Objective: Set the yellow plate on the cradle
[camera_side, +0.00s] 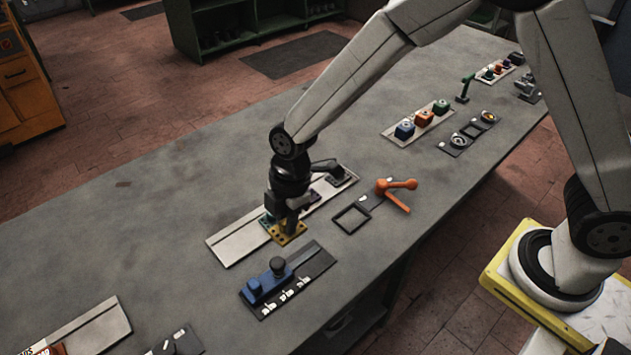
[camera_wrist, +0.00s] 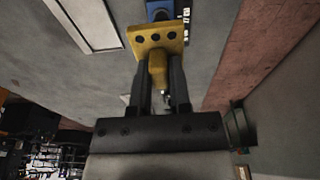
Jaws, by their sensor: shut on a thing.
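The yellow plate (camera_side: 288,236) has several dark holes along one edge and a raised yellow grip block. In the wrist view the plate (camera_wrist: 155,38) sits at the fingertips. My gripper (camera_side: 291,220) is shut on the block; its two dark fingers (camera_wrist: 159,80) clasp it from both sides. The plate looks level, by the near edge of a pale tray; I cannot tell its height above it. A black square frame (camera_side: 337,226) with an open middle, probably the cradle, lies right of the plate, beside an orange lever handle (camera_side: 396,187). The frame looks empty.
The pale tray (camera_side: 240,243) carries green and purple pieces partly hidden by my gripper. More fixtures with coloured blocks (camera_side: 423,118) are farther back. The grey bench left of the tray is clear.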

